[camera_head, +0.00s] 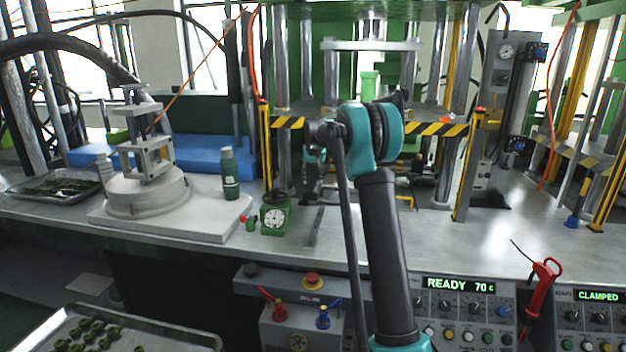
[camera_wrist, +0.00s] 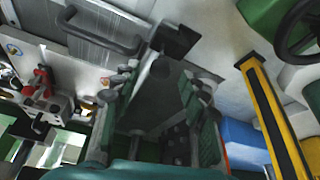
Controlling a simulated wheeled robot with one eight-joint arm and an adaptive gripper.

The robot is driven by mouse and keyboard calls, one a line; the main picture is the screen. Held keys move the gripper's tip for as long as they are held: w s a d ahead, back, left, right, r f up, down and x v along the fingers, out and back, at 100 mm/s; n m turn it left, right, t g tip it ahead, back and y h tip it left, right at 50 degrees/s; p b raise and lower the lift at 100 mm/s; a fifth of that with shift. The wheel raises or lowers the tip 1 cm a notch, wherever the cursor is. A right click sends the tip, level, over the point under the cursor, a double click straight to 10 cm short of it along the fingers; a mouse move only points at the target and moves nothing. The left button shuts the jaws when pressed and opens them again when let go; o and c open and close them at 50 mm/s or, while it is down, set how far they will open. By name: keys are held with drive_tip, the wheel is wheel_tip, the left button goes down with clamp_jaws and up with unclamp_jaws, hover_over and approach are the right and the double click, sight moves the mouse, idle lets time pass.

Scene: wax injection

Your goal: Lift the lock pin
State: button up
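My gripper (camera_wrist: 160,88) shows in the wrist view with its two green and grey fingers spread apart. Between and beyond the fingers is a grey metal block with a dark square piece (camera_wrist: 176,40) and a rounded end (camera_wrist: 160,68) at its top. This may be the lock pin, but I cannot tell for sure. I see no finger clearly pressing on it. In the head view, my arm hides most of the gripper, which reaches in between the press columns. No lock pin can be made out there.
A dark bar handle (camera_wrist: 100,38) sits on a metal plate near the left finger. A red-handled fitting (camera_wrist: 40,82) and a yellow post (camera_wrist: 270,115) flank the gripper. In the head view, a green dial gauge (camera_head: 275,216) and a green bottle (camera_head: 230,174) stand on the bench.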

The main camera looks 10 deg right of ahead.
drive_tip(key=v, duration=1.2)
drive_tip(key=s+d+f, duration=0.1)
drive_tip(key=s+f, duration=0.7)
drive_tip(key=s, duration=0.9)
drive_tip(key=s+d+f, duration=0.2)
drive_tip(key=s+f, duration=0.7)
drive_tip(key=s, duration=0.7)
drive_tip(key=s+d+f, duration=0.1)
drive_tip(key=s+f, duration=0.8)
drive_tip(key=s, duration=0.8)
drive_tip(key=shift+s+d+f+n, duration=0.15)
drive_tip(key=shift+s+d+n, duration=0.15)
drive_tip(key=shift+s, duration=0.05)
